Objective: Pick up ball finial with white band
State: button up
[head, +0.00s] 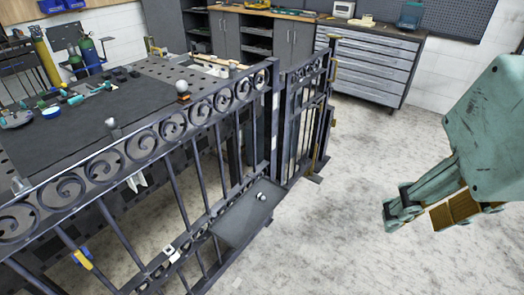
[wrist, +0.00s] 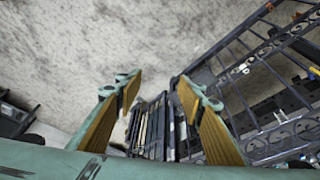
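A ball-topped finial (head: 182,88) stands on the top rail of the dark scroll gate (head: 165,130) in the head view; it has a pale part, but its band is too small to make out surely. A small pale ball-like piece (head: 262,196) lies on the dark plate low on the gate; I cannot tell its band either. My gripper (head: 420,215) is at the right of the head view, well away from the gate. In the wrist view my gripper (wrist: 155,108) has its two tan-padded fingers spread, with nothing held between them.
A workbench (head: 130,85) with tools lies behind the gate, and a drawer cabinet (head: 365,60) stands at the back. The concrete floor (head: 350,160) between gate and gripper is clear.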

jog(key=shift+c, duration=1)
jog(key=shift+w+a, duration=0.1)
